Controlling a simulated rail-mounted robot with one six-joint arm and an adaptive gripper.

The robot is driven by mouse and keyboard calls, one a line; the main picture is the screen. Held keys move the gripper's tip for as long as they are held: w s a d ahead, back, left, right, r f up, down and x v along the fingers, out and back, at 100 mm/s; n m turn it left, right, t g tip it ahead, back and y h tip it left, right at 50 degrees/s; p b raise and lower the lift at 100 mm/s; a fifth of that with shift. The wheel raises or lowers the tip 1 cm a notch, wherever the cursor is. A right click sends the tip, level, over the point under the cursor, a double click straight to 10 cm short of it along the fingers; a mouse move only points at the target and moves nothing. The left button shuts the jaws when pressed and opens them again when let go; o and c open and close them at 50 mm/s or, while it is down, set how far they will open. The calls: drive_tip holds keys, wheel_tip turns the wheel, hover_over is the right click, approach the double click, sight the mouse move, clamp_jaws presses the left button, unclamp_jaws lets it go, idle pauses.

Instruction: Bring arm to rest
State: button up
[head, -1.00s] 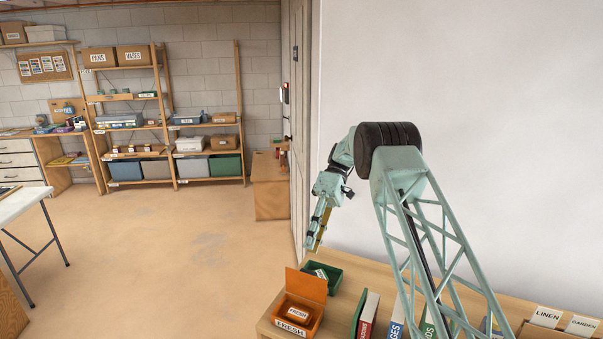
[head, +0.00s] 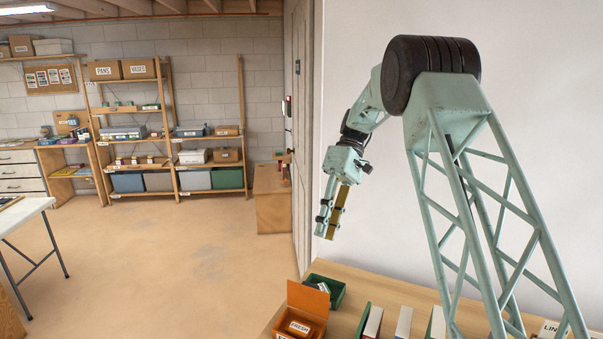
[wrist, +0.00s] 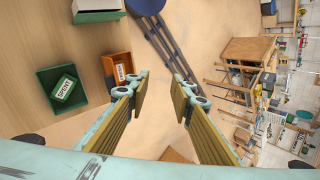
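My gripper (head: 329,235) hangs from my raised arm, pointing down, above and behind the far end of the wooden bench. In the wrist view my gripper (wrist: 160,82) has its two yellow-padded fingers spread wide apart. Nothing is between them; floor shows in the gap. The fingers touch nothing in either view.
On the bench (head: 390,282) stand an orange bin (head: 307,297) holding a box marked FRESH, a green bin (head: 336,287) and upright books (head: 404,321). The wrist view shows a SPENT label (wrist: 65,88) in the green bin. Shelves (head: 172,120) line the back wall. The floor (head: 150,260) is open.

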drive_tip(key=s+d+r+m+t+h+b, duration=0.1)
drive_tip(key=s+d+r+m+t, duration=0.25)
drive_tip(key=s+r, duration=0.65)
drive_tip(key=s+d+r+m+t+h+b, duration=0.15)
drive_tip(key=s+d+r, duration=0.3)
drive_tip(key=s, duration=0.95)
drive_tip(key=s+d+f+m+t, duration=0.1)
drive_tip(key=s+d+f, duration=0.1)
drive_tip(key=s, duration=0.7)
drive_tip(key=s+d+f+m+t+b, duration=0.1)
drive_tip(key=s+d+m+t, duration=0.1)
drive_tip(key=s, duration=0.7)
drive_tip(key=s+d+f+m+t+h+b, duration=0.1)
drive_tip(key=s+f+t, duration=0.1)
drive_tip(key=s, duration=0.7)
drive_tip(key=shift+s+d+f+m, duration=0.3)
drive_tip(key=shift+d+f+m, duration=0.05)
drive_tip(key=shift+d+m, duration=0.05)
